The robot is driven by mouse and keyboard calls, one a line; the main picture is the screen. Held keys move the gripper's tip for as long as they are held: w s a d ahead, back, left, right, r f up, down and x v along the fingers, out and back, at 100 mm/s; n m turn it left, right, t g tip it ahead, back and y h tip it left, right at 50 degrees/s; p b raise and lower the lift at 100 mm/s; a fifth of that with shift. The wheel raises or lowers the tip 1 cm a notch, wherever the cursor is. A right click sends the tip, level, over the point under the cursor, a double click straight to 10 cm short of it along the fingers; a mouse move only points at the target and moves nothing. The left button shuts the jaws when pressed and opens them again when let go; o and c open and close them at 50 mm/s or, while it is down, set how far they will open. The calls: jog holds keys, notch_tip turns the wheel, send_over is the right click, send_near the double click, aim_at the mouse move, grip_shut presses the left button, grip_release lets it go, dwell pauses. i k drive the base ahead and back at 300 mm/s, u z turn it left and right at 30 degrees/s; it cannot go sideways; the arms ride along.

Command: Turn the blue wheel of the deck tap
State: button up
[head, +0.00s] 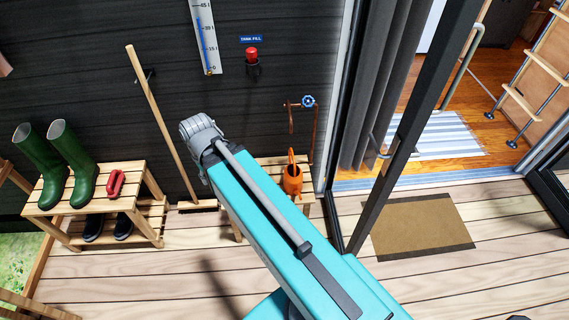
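The deck tap's blue wheel (308,101) is on the dark plank wall, left of the glass door's frame. A copper-coloured pipe (313,135) runs down from it, and a spout hangs to its left. My teal arm reaches up from the bottom of the head view and ends in a grey joint left of the tap. My gripper is not visible. The wheel is unobstructed in this view, and nothing is seen touching it.
An orange watering can (292,180) stands below the tap on a wooden stool (268,160), partly behind my arm. A broom (160,125) leans at left beside a bench (150,180) with green boots (75,165). A red button (252,54) is above. A doormat (418,232) lies right.

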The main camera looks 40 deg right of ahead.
aim_at(307, 102)
jog(key=z, duration=0.05)
jog(key=k, duration=0.5)
jog(key=z, duration=0.9)
jog(key=i, duration=0.5)
jog(key=u, duration=0.4)
